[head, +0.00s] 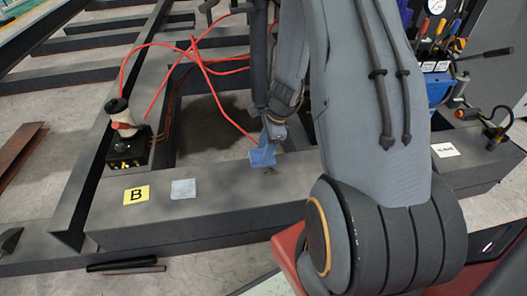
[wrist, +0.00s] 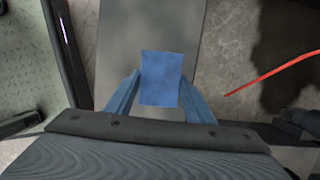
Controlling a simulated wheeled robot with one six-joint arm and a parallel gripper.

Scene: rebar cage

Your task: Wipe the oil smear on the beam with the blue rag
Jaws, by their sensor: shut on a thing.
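My gripper (head: 268,138) points down over the grey beam (head: 225,206) and is shut on the blue rag (head: 262,157). In the wrist view the rag (wrist: 160,78) hangs flat between the two blue fingers (wrist: 160,90), with the beam (wrist: 150,25) beneath it. The rag is close above or at the beam's top; I cannot tell whether it touches. A faint dark patch (head: 269,171), possibly the oil smear, shows on the beam just below and right of the rag. In the wrist view no smear shows; the rag and gripper cover part of the beam.
A yellow card marked B (head: 136,195) and a pale grey-blue square (head: 183,189) lie on the beam to the left. A black-and-white device (head: 125,137) with red cables (head: 205,72) stands beyond them. A white label (head: 445,150) and a tool rack (head: 435,50) are at right.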

